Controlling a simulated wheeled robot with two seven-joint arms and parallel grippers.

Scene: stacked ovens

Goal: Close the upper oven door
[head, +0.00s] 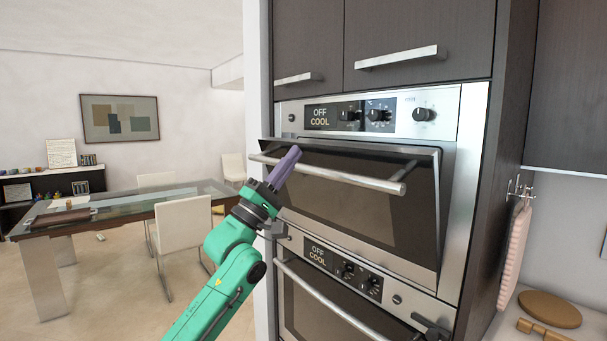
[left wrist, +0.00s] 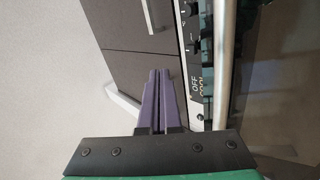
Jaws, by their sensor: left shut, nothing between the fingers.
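The upper oven door (head: 400,215) is dark glass in a steel frame. It stands slightly ajar, its top edge tilted out from the oven front. Its long steel handle (head: 340,178) runs across the upper part of the door, and in the left wrist view a pale bar that looks like this handle (left wrist: 223,60) lies right of the fingers. My left gripper (head: 293,154) has purple fingers, shut and empty. It is at the left end of the door, overlapping the handle in the head view; contact cannot be told. The fingers also show in the left wrist view (left wrist: 159,74). My right gripper is not in view.
The upper control panel (head: 378,114) with knobs is above the door. A lower oven (head: 330,310) with its own handle is below. Dark cabinets (head: 415,35) are overhead. A towel (head: 515,255) hangs at right. A glass table (head: 120,205) and white chairs are at left.

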